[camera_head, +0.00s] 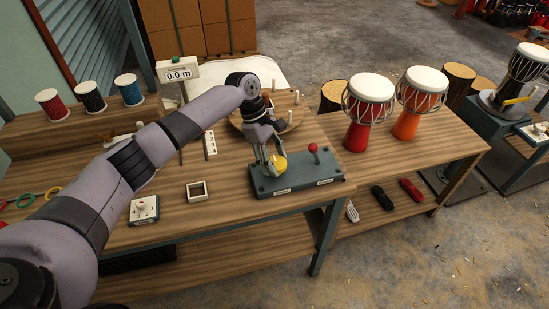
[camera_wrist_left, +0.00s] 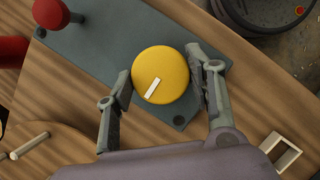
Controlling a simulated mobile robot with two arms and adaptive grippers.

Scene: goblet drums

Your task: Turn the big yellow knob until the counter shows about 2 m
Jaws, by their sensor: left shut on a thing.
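The big yellow knob (camera_head: 278,163) sits on a grey-green control panel (camera_head: 300,176) near the front of the workbench. My left gripper (camera_head: 269,158) comes down over the knob and is shut on it. In the left wrist view the round yellow knob (camera_wrist_left: 162,75) with a white pointer mark lies between the two fingers (camera_wrist_left: 162,83). The counter (camera_head: 178,73) stands on a post at the back left and reads 0.0 m. My right gripper is not in view.
A red-topped lever (camera_head: 313,148) stands on the panel right of the knob. A white square frame (camera_head: 197,191) and a small switch box (camera_head: 144,209) lie to the left. A round pegged board (camera_head: 284,118) is behind. Two drums (camera_head: 368,107) stand to the right.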

